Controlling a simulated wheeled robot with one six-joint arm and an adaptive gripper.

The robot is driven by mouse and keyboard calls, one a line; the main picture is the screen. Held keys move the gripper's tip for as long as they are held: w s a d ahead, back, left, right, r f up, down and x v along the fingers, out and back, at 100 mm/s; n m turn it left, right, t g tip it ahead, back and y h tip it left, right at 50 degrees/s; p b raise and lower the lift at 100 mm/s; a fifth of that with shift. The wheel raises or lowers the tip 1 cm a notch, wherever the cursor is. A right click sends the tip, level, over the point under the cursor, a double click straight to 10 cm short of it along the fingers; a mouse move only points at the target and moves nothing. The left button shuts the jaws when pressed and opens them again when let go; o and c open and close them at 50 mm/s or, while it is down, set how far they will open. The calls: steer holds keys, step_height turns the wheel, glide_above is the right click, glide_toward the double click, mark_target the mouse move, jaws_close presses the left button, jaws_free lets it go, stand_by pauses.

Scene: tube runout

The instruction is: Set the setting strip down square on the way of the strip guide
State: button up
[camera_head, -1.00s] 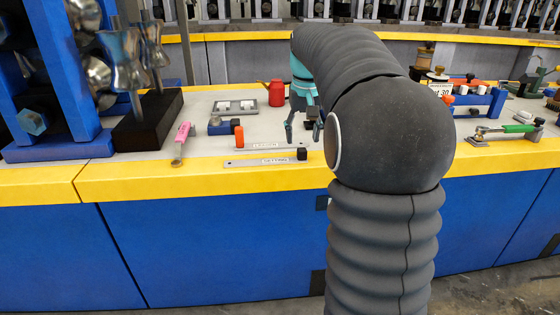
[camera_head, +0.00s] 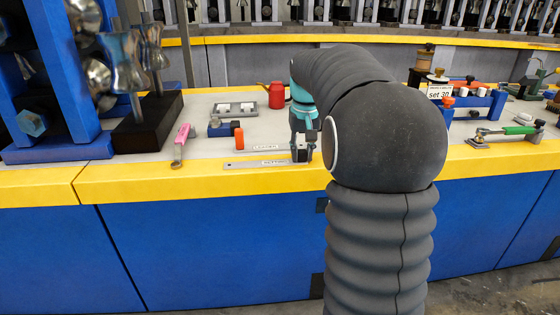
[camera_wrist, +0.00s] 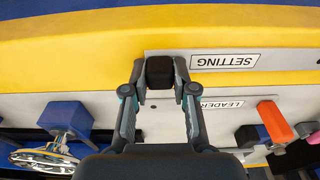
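The setting strip (camera_head: 245,164) is a flat pale metal strip labelled SETTING, with a black block at its right end. My gripper (camera_head: 302,157) is down at that end. In the wrist view its fingers (camera_wrist: 160,78) are on both sides of the black block and appear to press on it. No gap under the strip can be made out. I cannot tell for sure which fixture is the strip guide; my arm hides part of the bench.
A blue fixture (camera_wrist: 68,118) stands nearby. A pink-handled tool (camera_head: 182,140), red can (camera_head: 276,95) and "set 30" sign (camera_head: 440,94) over a blue stand (camera_head: 480,104) are on the bench.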

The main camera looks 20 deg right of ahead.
jaws_close()
step_height(320, 180, up, 10)
steer(key=shift+p, duration=0.8)
steer(key=shift+o, duration=0.8)
jaws_free()
jaws_close()
